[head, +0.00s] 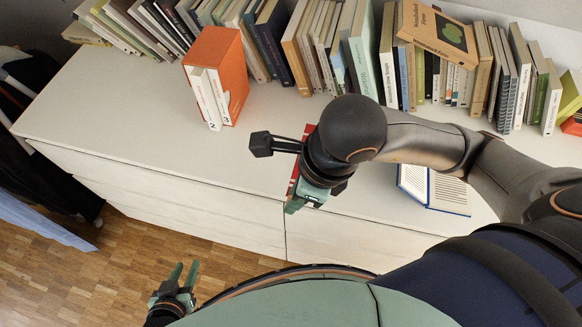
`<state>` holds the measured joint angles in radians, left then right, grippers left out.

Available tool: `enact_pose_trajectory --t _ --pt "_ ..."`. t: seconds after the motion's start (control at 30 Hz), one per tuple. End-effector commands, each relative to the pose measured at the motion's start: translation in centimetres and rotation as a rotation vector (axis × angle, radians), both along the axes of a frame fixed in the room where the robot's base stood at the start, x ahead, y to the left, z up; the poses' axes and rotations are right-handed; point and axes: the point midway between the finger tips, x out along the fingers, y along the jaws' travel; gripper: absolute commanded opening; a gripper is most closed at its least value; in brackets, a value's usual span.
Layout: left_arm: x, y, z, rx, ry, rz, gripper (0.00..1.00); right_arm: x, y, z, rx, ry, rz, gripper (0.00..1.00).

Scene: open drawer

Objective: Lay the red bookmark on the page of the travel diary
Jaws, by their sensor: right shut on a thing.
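The red bookmark (293,177) shows as a thin red strip at the front edge of the white dresser top, mostly hidden behind my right gripper and wrist. My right gripper (302,200) is shut on it. The open travel diary (447,192), with printed pages and a blue cover edge, lies on the dresser top to the right. My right arm hides part of it. My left gripper (183,272) is low at the bottom left, over the floor in the picture, with its green fingers apart and empty.
The white dresser top (160,125) is clear on the left and middle. A row of books (330,45) lines the back. An orange slipcase (215,70) with white volumes stands at the back left. Closed drawer fronts (160,190) face the wooden floor.

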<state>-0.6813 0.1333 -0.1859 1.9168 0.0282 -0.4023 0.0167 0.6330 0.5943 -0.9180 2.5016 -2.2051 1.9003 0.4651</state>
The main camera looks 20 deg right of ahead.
Motion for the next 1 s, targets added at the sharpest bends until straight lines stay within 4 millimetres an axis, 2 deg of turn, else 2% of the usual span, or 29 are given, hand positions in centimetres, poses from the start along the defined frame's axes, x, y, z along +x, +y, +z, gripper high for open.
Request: enact_pose_trajectory --t 0.03,0.1,0.4,0.7,1.0 --pt "-0.2 0.3 2.1 0.002 -0.002 0.007 0.35 -0.8 0.1 1.5 -0.001 0.006 0.001 0.00" --pt "0.0 0.1 3.7 0.000 -0.006 0.005 0.35 -1.0 0.2 1.6 0.000 0.009 -0.003 0.00" --pt "0.2 0.1 8.1 -0.001 -0.008 0.004 0.35 -2.6 0.5 1.9 -0.001 0.004 0.000 0.00" --pt "0.2 0.1 9.7 -0.001 -0.009 0.003 0.35 -4.6 1.0 2.3 0.002 0.002 0.002 0.00" --pt "0.2 0.1 9.7 -0.001 -0.009 0.003 0.35 -4.6 1.0 2.1 0.002 -0.001 -0.023 0.00"
